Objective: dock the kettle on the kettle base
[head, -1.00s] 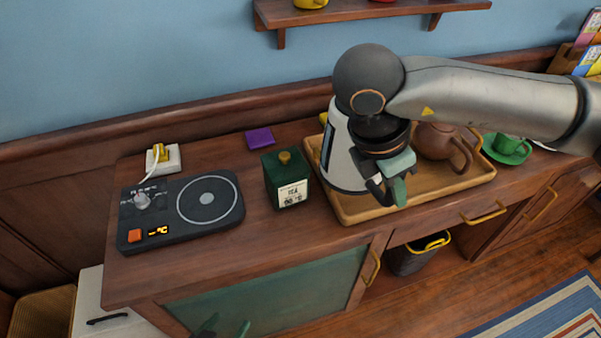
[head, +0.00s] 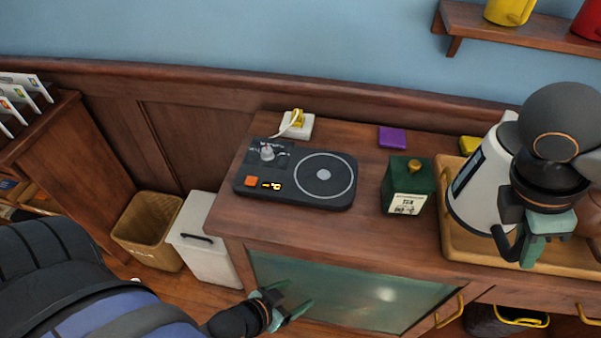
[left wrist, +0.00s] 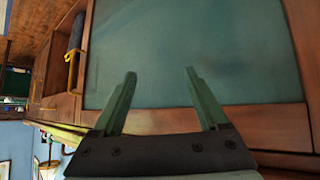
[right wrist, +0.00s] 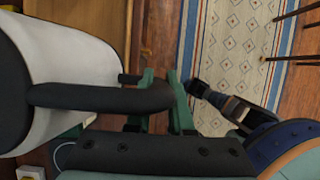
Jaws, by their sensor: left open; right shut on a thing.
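The white kettle (head: 480,180) with a dark handle is at the left end of the wooden tray (head: 520,257). I cannot tell whether its bottom touches the tray. My right gripper (head: 541,250) is shut on its handle, which also shows in the right wrist view (right wrist: 90,97), between the fingers (right wrist: 160,100). The black kettle base (head: 340,192) lies on the cabinet top to the left, its round plate bare. My left gripper (head: 290,300) is open and empty in front of the cabinet's glass door; its spread fingers show in the left wrist view (left wrist: 160,95).
A green tea tin (head: 395,180) stands between base and kettle. A purple block (head: 392,137) lies behind it. A white cord runs from the base to a yellow plug (head: 298,117). A brown teapot (head: 592,200) is partly hidden on the tray. A shelf (head: 540,35) is above.

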